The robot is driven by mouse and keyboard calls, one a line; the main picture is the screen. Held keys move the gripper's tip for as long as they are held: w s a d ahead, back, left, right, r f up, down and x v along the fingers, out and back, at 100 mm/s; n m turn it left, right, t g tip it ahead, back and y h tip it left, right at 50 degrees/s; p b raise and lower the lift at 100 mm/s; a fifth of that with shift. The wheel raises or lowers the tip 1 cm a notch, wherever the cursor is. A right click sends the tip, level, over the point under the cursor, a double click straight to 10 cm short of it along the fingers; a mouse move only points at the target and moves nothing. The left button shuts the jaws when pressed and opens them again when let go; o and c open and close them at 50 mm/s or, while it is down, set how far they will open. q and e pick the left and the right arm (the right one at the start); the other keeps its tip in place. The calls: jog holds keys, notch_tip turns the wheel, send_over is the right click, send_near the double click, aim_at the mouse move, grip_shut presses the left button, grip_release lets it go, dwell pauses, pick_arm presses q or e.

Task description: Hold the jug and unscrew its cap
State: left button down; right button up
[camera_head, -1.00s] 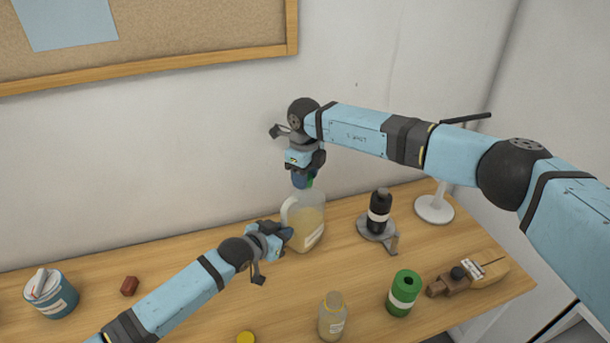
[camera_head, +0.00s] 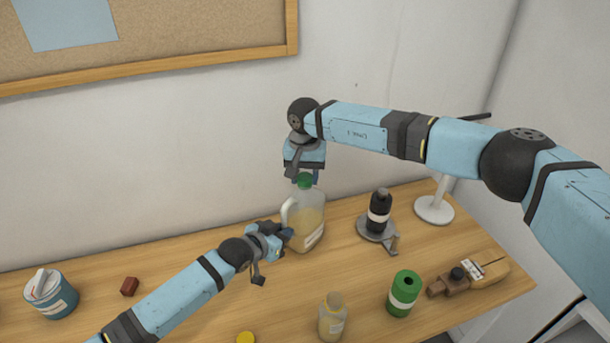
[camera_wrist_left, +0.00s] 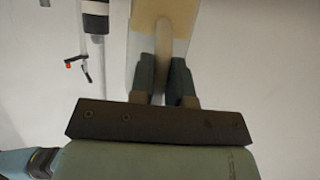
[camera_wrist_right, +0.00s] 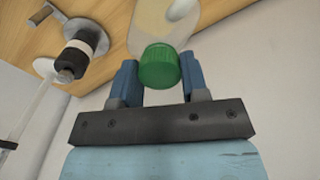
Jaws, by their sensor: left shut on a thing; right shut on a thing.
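The jug (camera_head: 312,212) is translucent with pale yellow contents, a white label and a handle on its left. It stands upright on the table near the wall. Its green cap (camera_head: 305,180) is on the neck; it also shows in the right wrist view (camera_wrist_right: 159,67). My left gripper (camera_head: 286,234) is shut on the jug's handle, low on its left side; the left wrist view shows the handle (camera_wrist_left: 163,50) between the fingers. My right gripper (camera_wrist_right: 160,80) points down from above and is shut on the cap, one blue finger on each side.
A blue tub (camera_head: 50,295) and red block (camera_head: 130,286) are left.

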aim_at(305, 176)
jog(key=shift+r, duration=0.15)
dwell(0.6)
jog(key=shift+r, duration=0.95)
jog(key=shift+r, duration=2)
pick_arm(q)
jog(key=c, duration=1)
grip_release()
